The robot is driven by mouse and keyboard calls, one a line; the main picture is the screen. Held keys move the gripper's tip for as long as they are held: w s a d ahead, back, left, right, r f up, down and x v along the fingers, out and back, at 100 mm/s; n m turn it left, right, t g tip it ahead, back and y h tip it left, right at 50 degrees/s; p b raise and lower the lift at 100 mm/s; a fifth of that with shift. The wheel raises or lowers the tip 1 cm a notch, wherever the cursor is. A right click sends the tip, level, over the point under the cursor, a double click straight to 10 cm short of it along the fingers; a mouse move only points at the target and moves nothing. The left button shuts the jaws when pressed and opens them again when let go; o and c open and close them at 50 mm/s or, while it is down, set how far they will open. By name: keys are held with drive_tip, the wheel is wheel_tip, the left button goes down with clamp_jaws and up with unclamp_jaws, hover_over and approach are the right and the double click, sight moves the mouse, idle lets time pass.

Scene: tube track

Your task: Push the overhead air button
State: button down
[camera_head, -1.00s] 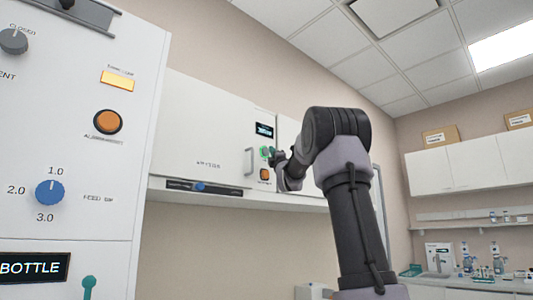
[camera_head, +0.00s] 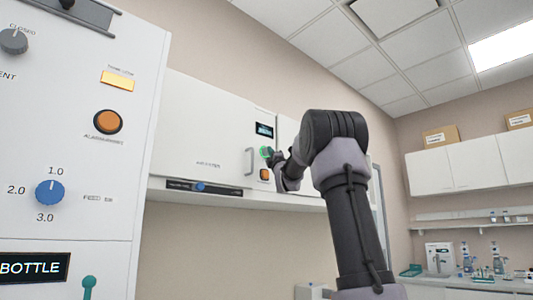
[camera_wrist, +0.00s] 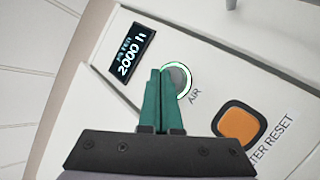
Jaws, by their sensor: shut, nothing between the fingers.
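The air button (camera_wrist: 181,76) is a round grey button with a lit green ring, labelled "AIR" in the wrist view. It sits on the white overhead cabinet, and its green ring also shows in the head view (camera_head: 265,152). My gripper (camera_wrist: 163,72) has teal fingers that are shut together and empty. The fingertips overlap the left part of the button in the wrist view. Whether they touch it or stop just short, I cannot tell. In the head view my gripper (camera_head: 271,153) is small and right at the button, partly hidden by my wrist.
An orange filter reset button (camera_wrist: 238,123) lies beside the air button, and a display (camera_wrist: 125,53) reading 2000 h is on the other side. A grey handle (camera_head: 249,161) stands left of the button. A large white panel (camera_head: 105,190) with knobs fills the near left.

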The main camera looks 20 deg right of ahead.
drive_tip(key=shift+w+a, duration=0.2)
drive_tip(key=shift+w, duration=0.25)
idle(0.4)
drive_tip(key=shift+s, duration=0.1)
drive_tip(key=shift+s+d, duration=0.35)
drive_tip(key=shift+s, duration=0.45)
drive_tip(key=s+d, duration=0.2)
drive_tip(key=s, duration=0.3)
drive_tip(key=shift+s, duration=0.35)
idle(0.3)
